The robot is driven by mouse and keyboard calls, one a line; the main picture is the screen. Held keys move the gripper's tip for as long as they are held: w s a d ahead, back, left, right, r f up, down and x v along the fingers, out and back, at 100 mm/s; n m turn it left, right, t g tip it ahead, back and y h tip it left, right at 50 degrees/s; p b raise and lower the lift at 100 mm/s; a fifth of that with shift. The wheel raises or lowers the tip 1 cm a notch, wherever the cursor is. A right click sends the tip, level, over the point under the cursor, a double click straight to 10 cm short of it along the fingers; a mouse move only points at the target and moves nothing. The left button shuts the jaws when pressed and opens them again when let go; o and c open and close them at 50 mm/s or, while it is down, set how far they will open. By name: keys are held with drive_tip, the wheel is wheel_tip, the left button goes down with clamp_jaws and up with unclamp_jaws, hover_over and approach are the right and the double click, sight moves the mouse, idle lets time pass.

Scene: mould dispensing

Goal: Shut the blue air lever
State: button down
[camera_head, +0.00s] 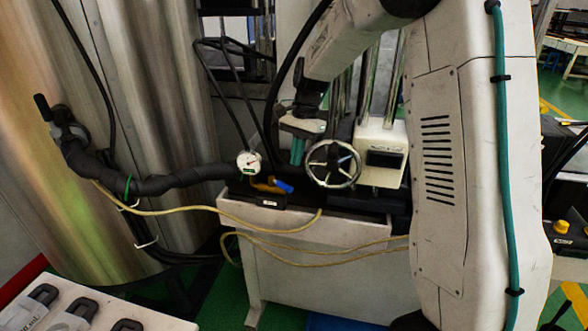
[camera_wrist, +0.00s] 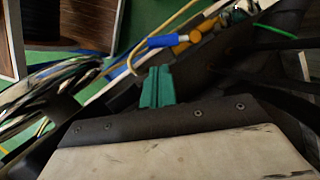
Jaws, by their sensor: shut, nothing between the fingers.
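The blue air lever (camera_head: 284,187) is a small blue handle on a yellow-brass valve (camera_head: 266,187), below a round white gauge. In the wrist view the blue lever (camera_wrist: 166,41) lies near the top middle, with the brass valve (camera_wrist: 190,42) to its right. My gripper (camera_head: 297,150) has teal fingers, shut and empty, above and slightly right of the lever in the head view. In the wrist view my gripper's fingers (camera_wrist: 158,88) are pressed together, just below the lever in the picture. They look apart from it.
A round gauge (camera_head: 249,162) stands over the valve. A silver handwheel (camera_head: 333,164) is close right of my gripper. A black-wrapped hose (camera_head: 170,183) runs in from the left, and a yellow hose (camera_head: 200,211) loops in front of the white cabinet (camera_head: 300,260).

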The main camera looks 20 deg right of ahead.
sight(281, 186)
wheel_tip(281, 186, up, 4)
drive_tip(key=d+m, duration=0.1)
drive_tip(key=d, duration=0.1)
drive_tip(key=w+x, duration=0.1)
drive_tip(key=x, duration=0.9)
drive_tip(key=shift+a, duration=0.3)
drive_tip(key=shift+s+a, duration=0.25)
drive_tip(key=shift+s, duration=0.05)
